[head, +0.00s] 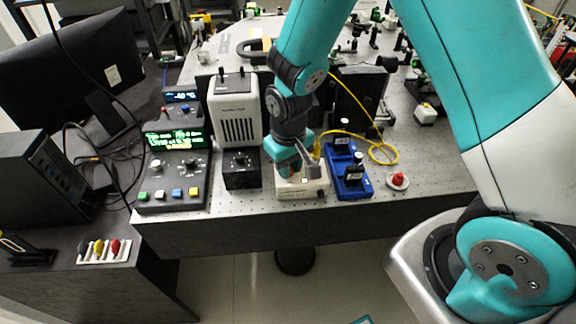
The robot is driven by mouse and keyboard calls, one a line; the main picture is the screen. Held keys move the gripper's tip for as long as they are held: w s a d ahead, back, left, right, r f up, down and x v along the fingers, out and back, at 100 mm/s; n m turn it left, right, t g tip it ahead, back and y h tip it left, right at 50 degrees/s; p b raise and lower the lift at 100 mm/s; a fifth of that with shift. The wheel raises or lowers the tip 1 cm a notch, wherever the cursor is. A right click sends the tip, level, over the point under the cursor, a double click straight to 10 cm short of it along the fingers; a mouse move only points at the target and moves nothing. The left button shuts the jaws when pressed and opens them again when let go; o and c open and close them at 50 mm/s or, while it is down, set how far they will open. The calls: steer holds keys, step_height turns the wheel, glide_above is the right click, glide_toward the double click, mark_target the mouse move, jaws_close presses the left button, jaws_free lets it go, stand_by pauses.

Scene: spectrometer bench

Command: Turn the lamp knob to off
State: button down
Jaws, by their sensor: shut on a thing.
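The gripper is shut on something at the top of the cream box. The fingers and a grey slanted piece hide what it holds.
A control unit (172,170) with a lit green display stands at left. A blue rack (348,180) stands close right of my gripper, with a yellow cable (381,146) looping behind it. A red-topped item (398,179) sits near the front edge.

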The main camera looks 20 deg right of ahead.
steer(key=n, duration=0.4)
steer(key=shift+n, duration=0.3)
steer(key=n, duration=0.4)
steer(key=shift+n+b, duration=0.3)
steer(key=c, duration=1)
jaws_free()
step_height(320, 180, up, 18)
steer(key=shift+f+b, duration=0.25)
steer(key=shift+b, duration=0.65)
